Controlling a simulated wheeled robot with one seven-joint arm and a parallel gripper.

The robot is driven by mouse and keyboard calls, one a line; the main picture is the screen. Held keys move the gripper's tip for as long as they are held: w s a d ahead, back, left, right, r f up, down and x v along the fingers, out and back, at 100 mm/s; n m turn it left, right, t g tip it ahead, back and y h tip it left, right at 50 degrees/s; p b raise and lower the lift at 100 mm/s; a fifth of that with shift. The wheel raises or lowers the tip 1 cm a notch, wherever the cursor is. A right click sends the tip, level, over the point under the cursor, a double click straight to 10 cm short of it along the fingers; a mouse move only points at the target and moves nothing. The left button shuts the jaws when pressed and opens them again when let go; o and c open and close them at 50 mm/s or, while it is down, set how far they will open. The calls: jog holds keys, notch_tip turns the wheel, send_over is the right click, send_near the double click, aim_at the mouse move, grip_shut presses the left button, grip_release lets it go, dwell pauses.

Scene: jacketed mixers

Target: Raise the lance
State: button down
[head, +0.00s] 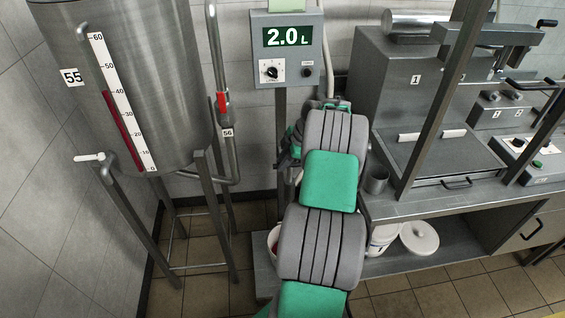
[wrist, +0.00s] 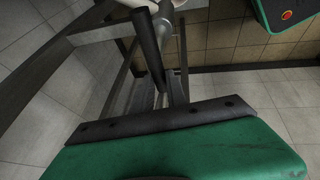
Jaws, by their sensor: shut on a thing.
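In the head view my arm reaches away from me and covers most of my gripper and what it holds.
A steel vessel (head: 165,60) marked 55, with a red level scale, stands on legs at left. A pipe with a red handle (head: 222,104) rises beside it. A steel bench (head: 420,204) with machine 1 (head: 395,80) is at right. A steel cup (head: 376,180) stands near its left edge.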

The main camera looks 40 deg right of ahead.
dwell(0.4)
notch_tip(320, 180, up, 17)
jog(key=p, duration=0.6)
jog(key=shift+w+f, duration=0.15)
jog(key=shift+f, duration=0.05)
jog(key=shift+d, duration=0.1)
jog(key=c, duration=1.6)
grip_release()
jog(key=shift+r, duration=0.1)
jog(key=shift+o, duration=1.4)
jog(key=p+v, duration=0.1)
jog(key=v, duration=0.6)
jog(key=shift+s+r, duration=0.25)
